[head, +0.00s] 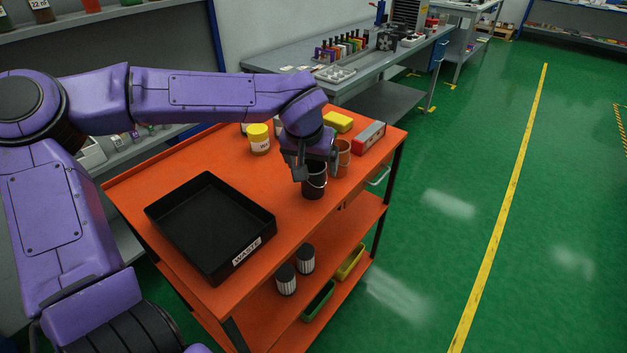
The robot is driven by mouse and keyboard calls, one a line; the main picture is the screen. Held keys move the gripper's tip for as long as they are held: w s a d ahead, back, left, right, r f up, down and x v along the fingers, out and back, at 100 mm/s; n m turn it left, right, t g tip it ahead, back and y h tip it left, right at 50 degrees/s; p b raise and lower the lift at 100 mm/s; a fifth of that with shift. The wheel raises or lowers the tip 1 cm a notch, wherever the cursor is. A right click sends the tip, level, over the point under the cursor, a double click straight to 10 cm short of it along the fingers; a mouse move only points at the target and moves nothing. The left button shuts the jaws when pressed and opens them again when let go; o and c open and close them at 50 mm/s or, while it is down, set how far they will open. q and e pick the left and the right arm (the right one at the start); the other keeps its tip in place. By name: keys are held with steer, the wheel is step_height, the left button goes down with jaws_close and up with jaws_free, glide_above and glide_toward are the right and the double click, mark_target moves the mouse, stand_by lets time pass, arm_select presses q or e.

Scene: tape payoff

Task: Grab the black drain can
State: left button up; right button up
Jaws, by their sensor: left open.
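The black drain can (314,187) stands upright near the right front edge of the orange cart's top, with a thin wire handle on its side. My left gripper (316,173) is open and points down at the can. Its fingers are at the can's upper part, one in front of its left side. The gripper hides part of the can's top, and I cannot tell whether the fingers touch it. My right gripper is not in view.
On the orange cart (184,158) are a brown cup (343,160) close behind the can, a yellow-lidded jar (260,141), a yellow block (338,121), a grey-and-red box (369,138) and a black WASTE tray (166,226). Cart top between tray and can is clear.

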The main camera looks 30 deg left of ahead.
mark_target(312, 171)
arm_select(q)
steer(key=x, duration=0.4)
steer(key=shift+s+a, duration=0.15)
steer(key=shift+s, duration=0.1)
steer(key=c, duration=1.1)
steer(key=shift+r, duration=0.1)
